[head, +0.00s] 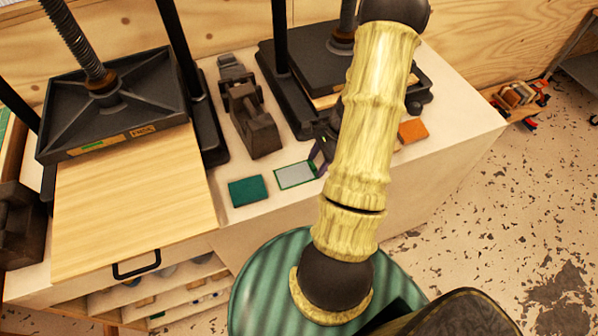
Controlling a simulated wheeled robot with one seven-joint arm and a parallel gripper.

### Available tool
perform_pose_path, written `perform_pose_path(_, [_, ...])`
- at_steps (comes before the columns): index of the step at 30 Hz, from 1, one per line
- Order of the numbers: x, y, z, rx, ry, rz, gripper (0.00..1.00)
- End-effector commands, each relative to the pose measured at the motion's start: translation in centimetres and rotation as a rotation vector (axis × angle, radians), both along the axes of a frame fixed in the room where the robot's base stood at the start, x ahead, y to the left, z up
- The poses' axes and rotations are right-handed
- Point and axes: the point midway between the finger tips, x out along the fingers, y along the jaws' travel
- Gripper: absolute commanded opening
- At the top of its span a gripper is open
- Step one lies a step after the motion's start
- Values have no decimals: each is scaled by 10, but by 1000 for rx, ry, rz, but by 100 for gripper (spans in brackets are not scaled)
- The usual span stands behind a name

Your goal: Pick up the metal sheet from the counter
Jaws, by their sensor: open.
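A small silver-grey sheet with a green border (297,175), likely the metal sheet, lies flat on the pale counter (231,212) near its front edge. My gripper (321,158) is just right of the sheet's far right corner. It is mostly hidden behind my own arm, and only a dark finger part with a purplish tint shows. It is open, and no object shows in it. I cannot tell how high its tips are above the counter.
A dark green square (249,191) lies left of the sheet, and an orange square (412,131) lies right of my arm. Black screw presses (120,105) stand at the left and behind. A dark metal tool (252,118) stands between them. A wooden board (130,190) is at left.

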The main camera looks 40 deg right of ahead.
Motion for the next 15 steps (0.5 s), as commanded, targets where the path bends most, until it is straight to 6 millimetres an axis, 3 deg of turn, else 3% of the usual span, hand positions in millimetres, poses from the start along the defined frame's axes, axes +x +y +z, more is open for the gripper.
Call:
perform_pose_path(4, [0,0,0,0,0,0,47])
perform_pose_path(11, [1,1,0,0,0,3,4])
perform_pose_path(12, [1,1,0,0,0,3,0])
perform_pose_path(15, [1,1,0,0,0,3,0])
